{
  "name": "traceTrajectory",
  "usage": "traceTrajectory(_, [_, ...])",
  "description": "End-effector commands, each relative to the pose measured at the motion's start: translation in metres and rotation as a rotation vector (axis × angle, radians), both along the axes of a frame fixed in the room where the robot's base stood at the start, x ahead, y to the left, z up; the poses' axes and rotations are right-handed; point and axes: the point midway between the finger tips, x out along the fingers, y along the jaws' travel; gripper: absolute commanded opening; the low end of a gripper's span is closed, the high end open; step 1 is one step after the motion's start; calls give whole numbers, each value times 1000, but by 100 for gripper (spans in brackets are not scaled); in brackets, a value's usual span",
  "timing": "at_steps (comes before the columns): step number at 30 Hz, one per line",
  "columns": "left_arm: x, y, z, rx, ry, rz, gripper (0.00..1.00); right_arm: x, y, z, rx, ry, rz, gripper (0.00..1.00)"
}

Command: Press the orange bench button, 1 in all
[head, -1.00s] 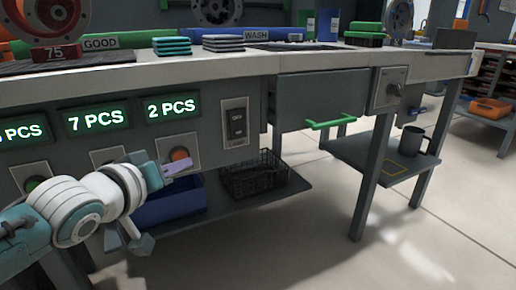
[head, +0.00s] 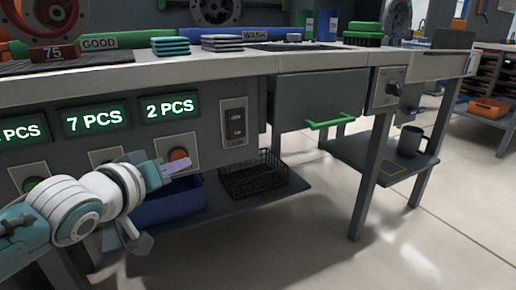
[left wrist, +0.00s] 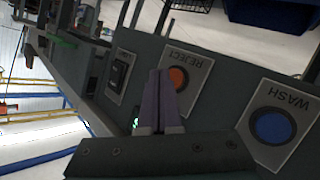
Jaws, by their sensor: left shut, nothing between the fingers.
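The orange button (head: 178,154) is on the bench's front panel under the "2 PCS" display (head: 170,108). In the left wrist view the orange button (left wrist: 178,79) sits on a plate marked "REJECT". My left gripper (head: 178,168) is in front of the panel, just below the button in the head view. Its fingers (left wrist: 160,97) are together and empty. In the left wrist view the fingertips overlap the left edge of the REJECT plate; I cannot tell whether they touch it. My right gripper is not in view.
A blue button (left wrist: 272,126) marked "WASH" is beside the orange one. A switch (head: 235,122) is to the right on the panel. A blue bin (head: 170,203) and a black wire basket (head: 252,176) stand on the shelf below. A green drawer handle (head: 328,122) juts out.

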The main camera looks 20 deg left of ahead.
Motion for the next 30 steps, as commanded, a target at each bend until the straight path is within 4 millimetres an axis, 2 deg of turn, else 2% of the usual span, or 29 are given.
traceTrajectory(30, [8,9,0,0,-1,0,0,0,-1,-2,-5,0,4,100])
